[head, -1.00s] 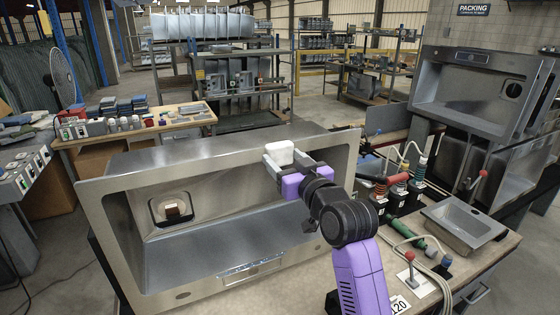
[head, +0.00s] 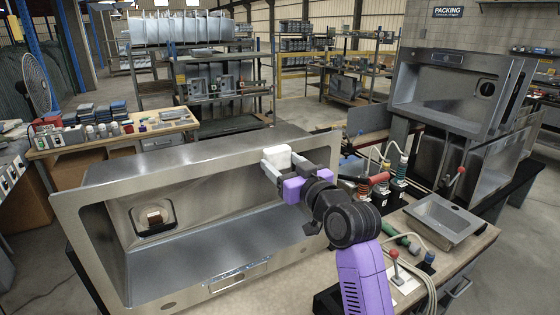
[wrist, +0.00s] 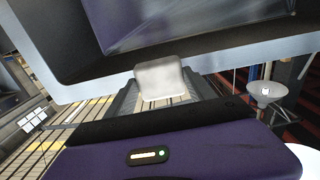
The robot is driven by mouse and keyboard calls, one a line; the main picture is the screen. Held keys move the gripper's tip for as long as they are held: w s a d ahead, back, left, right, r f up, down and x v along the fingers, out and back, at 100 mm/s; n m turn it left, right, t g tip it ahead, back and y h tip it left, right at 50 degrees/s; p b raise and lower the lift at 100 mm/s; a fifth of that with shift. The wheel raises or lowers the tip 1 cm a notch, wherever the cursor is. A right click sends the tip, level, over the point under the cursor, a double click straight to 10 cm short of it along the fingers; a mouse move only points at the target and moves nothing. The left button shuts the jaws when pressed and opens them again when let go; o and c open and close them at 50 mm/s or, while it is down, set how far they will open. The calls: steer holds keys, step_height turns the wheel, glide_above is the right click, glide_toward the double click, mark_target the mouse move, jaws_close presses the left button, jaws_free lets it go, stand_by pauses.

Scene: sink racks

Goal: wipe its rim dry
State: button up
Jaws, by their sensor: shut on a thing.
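A large stainless steel sink (head: 95,212) stands on its side on the bench, its open basin facing me. Its upper rim (head: 190,172) runs behind my gripper and also shows across the top of the wrist view (wrist: 235,58). My gripper (head: 276,165) is shut on a small white block-like pad (head: 278,153), near the right part of the upper rim. The pad shows between the fingers in the wrist view (wrist: 160,78), overlapping the rim's edge. I cannot tell whether it touches the metal. My gripper hides part of the rim behind it.
A small steel basin (head: 445,215), red and black tools (head: 378,180) and loose cables lie on the bench to the right. Another sink (head: 450,90) stands at the back right. A table with small boxes (head: 90,130) stands behind at left.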

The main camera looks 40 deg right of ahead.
steer(key=shift+p+v, duration=0.3)
steer(key=shift+v, duration=2)
steer(key=shift+v, duration=1.5)
